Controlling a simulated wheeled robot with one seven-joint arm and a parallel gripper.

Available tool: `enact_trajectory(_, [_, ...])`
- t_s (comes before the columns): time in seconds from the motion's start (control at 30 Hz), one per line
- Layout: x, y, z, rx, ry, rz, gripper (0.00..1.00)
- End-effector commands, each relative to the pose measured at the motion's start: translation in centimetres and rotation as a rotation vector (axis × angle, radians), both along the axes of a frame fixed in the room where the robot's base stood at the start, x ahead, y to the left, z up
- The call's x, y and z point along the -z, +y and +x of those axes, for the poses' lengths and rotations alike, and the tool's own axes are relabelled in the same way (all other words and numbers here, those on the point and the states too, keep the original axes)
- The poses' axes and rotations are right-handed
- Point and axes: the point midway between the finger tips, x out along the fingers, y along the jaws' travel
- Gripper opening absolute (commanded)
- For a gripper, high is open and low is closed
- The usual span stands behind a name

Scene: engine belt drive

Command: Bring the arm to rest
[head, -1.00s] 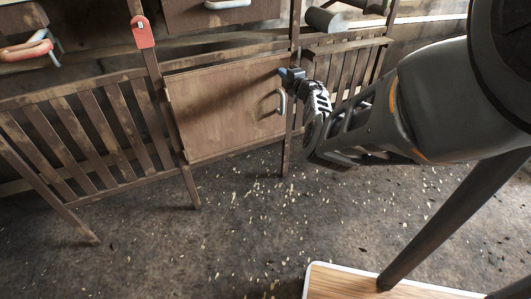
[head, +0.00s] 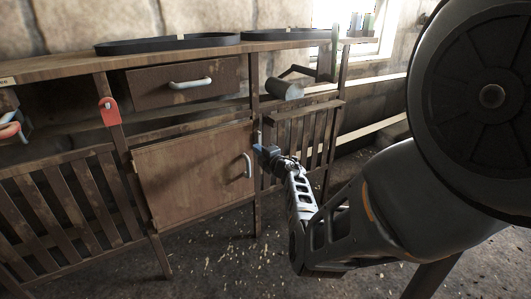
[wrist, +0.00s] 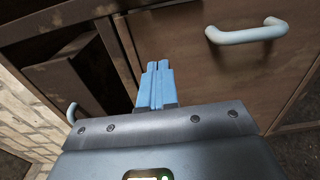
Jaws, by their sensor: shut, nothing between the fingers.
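My gripper (head: 266,153) is at the end of my arm, which reaches in from the right in the head view. It is in front of the wooden workbench, just right of the cabinet door's handle (head: 247,166). In the wrist view the two blue fingers of my gripper (wrist: 156,84) are pressed together with nothing between them. A pale curved handle (wrist: 247,32) shows beyond them at the upper right. I cannot tell whether the fingers touch the bench.
A red tag (head: 109,111) hangs on a post. A grey cylinder (head: 285,88) sits at the right. The floor in front is open.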

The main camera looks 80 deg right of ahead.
Motion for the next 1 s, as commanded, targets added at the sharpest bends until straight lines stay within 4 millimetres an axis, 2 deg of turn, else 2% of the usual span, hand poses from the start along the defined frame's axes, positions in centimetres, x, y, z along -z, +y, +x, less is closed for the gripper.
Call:
enact_trajectory(0.1, [-0.2,1.5,-1.3,0.001,0.002,0.001,0.00])
enact_trajectory(0.3, [0.0,3.0,-2.7,0.002,0.001,0.000,0.00])
enact_trajectory(0.63, [0.0,3.3,-2.9,0.001,-0.001,0.001,0.00])
enact_trajectory(0.73, [0.2,4.2,-2.5,-0.007,-0.007,0.007,0.00])
enact_trajectory(0.87, [1.1,8.3,-0.9,-0.043,-0.045,0.037,0.00])
enact_trajectory(1.0, [1.8,15.8,1.2,-0.108,-0.117,0.100,0.00])
